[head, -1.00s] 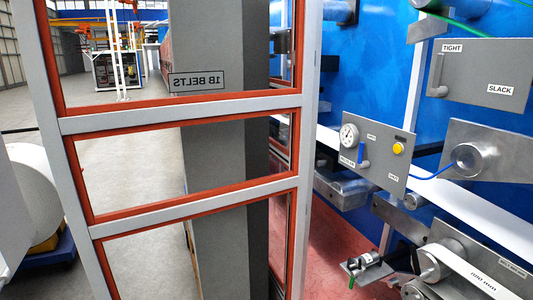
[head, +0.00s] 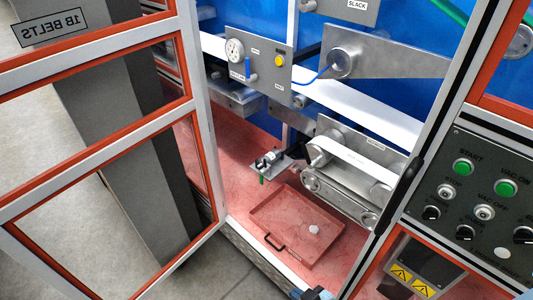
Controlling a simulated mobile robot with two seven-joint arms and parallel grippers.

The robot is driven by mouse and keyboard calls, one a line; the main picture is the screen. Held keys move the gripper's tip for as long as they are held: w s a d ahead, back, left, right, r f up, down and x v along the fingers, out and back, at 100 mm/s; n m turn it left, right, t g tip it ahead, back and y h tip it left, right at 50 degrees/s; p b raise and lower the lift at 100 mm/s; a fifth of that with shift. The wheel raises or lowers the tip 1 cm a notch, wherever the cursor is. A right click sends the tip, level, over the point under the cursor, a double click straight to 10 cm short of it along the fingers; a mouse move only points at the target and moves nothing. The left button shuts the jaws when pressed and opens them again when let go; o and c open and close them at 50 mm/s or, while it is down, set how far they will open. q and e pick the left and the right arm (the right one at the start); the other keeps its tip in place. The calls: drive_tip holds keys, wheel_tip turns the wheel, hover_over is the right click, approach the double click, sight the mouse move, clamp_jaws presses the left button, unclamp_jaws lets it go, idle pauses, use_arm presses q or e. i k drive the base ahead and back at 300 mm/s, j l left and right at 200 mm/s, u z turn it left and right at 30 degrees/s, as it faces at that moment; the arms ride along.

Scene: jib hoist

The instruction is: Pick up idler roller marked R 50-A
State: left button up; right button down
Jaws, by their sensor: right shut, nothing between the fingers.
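No marking "R 50-A" can be read in the head view, so I cannot tell which part is that idler roller. Metal rollers (head: 318,158) sit at the left end of a small belt unit with a white belt (head: 358,162), inside the open machine bay. A small white piece (head: 314,229) lies in the red tray (head: 270,212) on the bay floor; I cannot tell what it is. My right gripper (head: 312,293) shows only in part at the bottom edge, shut and empty, in front of the bay sill and apart from the tray. My left gripper is out of view.
An open framed glass door (head: 115,155) stands at the left. A control panel (head: 480,195) with green buttons is at the right. A bracket with a green-tipped part (head: 268,165) juts out above the tray. A gauge panel (head: 258,62) is higher up.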

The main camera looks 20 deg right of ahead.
sight(273, 155)
drive_tip(key=i+j+z, duration=0.15)
drive_tip(key=i, duration=0.3)
drive_tip(key=i+j+z, duration=0.15)
drive_tip(key=i, duration=0.25)
drive_tip(key=z, duration=1.8)
